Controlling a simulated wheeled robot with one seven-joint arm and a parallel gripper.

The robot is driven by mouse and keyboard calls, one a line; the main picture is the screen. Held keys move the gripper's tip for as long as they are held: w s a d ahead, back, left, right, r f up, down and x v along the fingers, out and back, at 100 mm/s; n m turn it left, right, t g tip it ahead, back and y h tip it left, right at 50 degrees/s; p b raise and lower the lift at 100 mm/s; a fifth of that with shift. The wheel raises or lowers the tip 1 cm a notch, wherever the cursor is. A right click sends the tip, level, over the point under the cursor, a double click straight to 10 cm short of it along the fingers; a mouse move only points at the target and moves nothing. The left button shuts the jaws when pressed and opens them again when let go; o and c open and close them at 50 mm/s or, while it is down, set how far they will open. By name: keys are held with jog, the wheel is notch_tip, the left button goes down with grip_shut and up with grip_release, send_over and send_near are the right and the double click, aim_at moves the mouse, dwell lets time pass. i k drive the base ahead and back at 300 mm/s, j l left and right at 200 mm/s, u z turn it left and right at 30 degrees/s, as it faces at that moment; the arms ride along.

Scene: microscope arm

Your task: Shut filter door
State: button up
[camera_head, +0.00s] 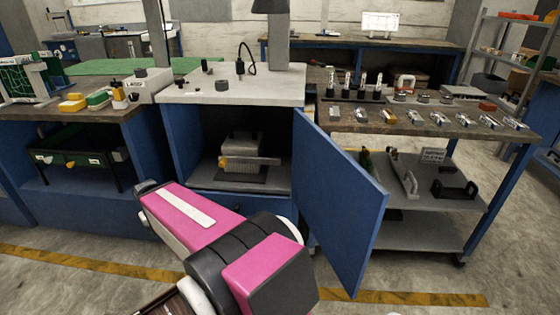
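The blue door (342,205) stands wide open. It is joined at the right side of the blue cabinet under the white-topped bench and swings out toward me. The open cabinet (212,133) shows a pale boxy device (242,150) with a yellow knob and a horizontal bar, resting on a dark plate inside. My pink and grey arm (190,217) is in front of the cabinet, to the left of the door, and appears apart from it. No gripper fingers can be made out.
A white bench top (260,88) is above the cabinet. To the right, a wheeled cart (440,195) with tools stands close behind the open door. A workbench (150,113) with small parts is at the left. Floor with a yellow line (420,298) is open in front.

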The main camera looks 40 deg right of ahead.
aim_at(342, 205)
jog(key=k+l+u, duration=0.15)
jog(key=k+u, duration=0.25)
jog(key=k+l+u, duration=0.1)
jog(key=u, duration=0.3)
jog(key=k, duration=0.45)
jog(key=k+l, duration=0.2)
jog(key=k, duration=0.3)
jog(key=k+l+z, duration=0.15)
jog(key=k, duration=0.4)
jog(key=k+l, duration=0.3)
jog(key=k, duration=0.2)
jog(key=k+l+z, duration=0.15)
jog(key=l, duration=0.2)
jog(key=k+l+z, duration=0.15)
jog(key=l, duration=0.25)
jog(key=k+l+z, duration=0.15)
jog(key=l, duration=0.25)
jog(key=k, duration=0.1)
